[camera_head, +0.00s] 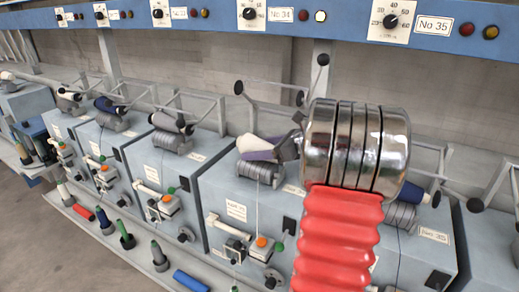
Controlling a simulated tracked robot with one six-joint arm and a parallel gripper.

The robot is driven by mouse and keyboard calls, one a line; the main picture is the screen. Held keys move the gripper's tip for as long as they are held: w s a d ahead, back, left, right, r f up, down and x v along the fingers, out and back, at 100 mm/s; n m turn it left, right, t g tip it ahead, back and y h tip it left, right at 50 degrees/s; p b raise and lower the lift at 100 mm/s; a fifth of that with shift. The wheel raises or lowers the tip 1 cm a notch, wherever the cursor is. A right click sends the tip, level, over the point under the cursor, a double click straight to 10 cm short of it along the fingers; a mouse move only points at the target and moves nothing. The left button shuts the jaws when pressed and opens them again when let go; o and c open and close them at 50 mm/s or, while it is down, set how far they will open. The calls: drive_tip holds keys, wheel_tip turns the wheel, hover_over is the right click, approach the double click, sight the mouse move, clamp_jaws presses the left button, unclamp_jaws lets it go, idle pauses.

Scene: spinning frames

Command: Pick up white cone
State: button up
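A white cone (247,143) lies on its side at the middle machine, on top of a purple cone (258,155) or just behind it; I cannot tell which. My gripper (287,147) shows as a small dark grey part at the left of my chrome wrist. It is close to the right end of the white and purple cones in the picture. Whether it touches them is unclear. The wrist hides most of the gripper, so its opening cannot be seen.
Grey-blue winding machines (150,170) stand in a row with thin metal arms above them. A blue panel (280,15) with dials runs along the top. A lower shelf (95,225) holds several coloured cones and tubes. Floor shows at lower left.

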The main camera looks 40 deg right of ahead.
sight(257, 141)
drive_tip(key=c, duration=1)
drive_tip(key=shift+c, duration=0.2)
drive_tip(key=shift+r, duration=0.1)
drive_tip(key=shift+s+a+r, duration=0.1)
drive_tip(key=shift+a+r, duration=0.3)
wheel_tip(257, 141, up, 6)
drive_tip(key=shift+r, duration=0.1)
drive_tip(key=s+a, duration=0.2)
drive_tip(key=a, duration=0.7)
drive_tip(key=s+a, duration=0.3)
drive_tip(key=a, duration=0.6)
drive_tip(key=shift+s+a, duration=0.15)
drive_tip(key=shift+a, duration=0.1)
